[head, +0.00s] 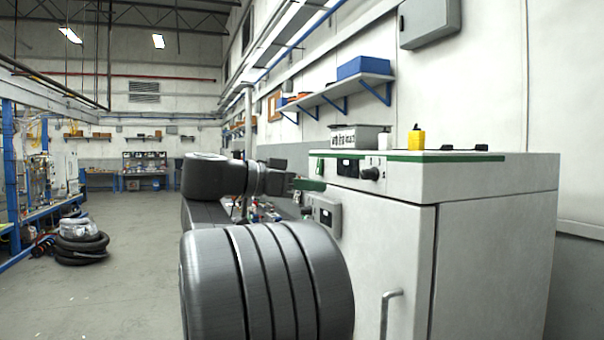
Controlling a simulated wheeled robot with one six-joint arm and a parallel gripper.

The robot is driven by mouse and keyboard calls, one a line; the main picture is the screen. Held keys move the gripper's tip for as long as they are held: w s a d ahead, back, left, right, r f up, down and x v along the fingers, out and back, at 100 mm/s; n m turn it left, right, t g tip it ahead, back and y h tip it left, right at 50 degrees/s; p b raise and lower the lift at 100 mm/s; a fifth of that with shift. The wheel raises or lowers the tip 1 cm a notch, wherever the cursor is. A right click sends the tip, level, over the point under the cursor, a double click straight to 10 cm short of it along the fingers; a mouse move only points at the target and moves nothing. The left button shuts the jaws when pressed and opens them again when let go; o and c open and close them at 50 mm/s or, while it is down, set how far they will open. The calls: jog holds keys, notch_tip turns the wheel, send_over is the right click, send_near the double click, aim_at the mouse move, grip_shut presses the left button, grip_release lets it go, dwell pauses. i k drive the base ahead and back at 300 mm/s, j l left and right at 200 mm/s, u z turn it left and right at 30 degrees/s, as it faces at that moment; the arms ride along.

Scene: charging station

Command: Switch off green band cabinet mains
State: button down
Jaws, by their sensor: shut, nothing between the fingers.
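The green band cabinet (386,235) stands at the right, a pale grey box with a green band (440,158) along its top edge. Its upper front has a small dark display (347,167) and a black round knob (371,173). A small grey panel with a dark window (327,216) is on the front below, partly hidden by my arm. My gripper (308,185) is at the end of my dark arm, left of the display and knob. It is shut and looks empty. A dark green piece shows at its tip; I cannot tell whether it touches the cabinet.
On the cabinet top are a grey labelled bin (357,138), a yellow bottle (416,139) and flat black items (464,148). The door has a bar handle (388,312). A wall shelf (345,88) hangs behind. Black hose coils (82,249) lie left; the floor between is clear.

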aim_at(320, 160)
jog(key=i+j, duration=0.2)
jog(key=i, duration=0.35)
jog(key=i+j, duration=0.15)
jog(key=i, duration=0.35)
jog(key=i+j, duration=0.2)
jog(key=i, duration=0.35)
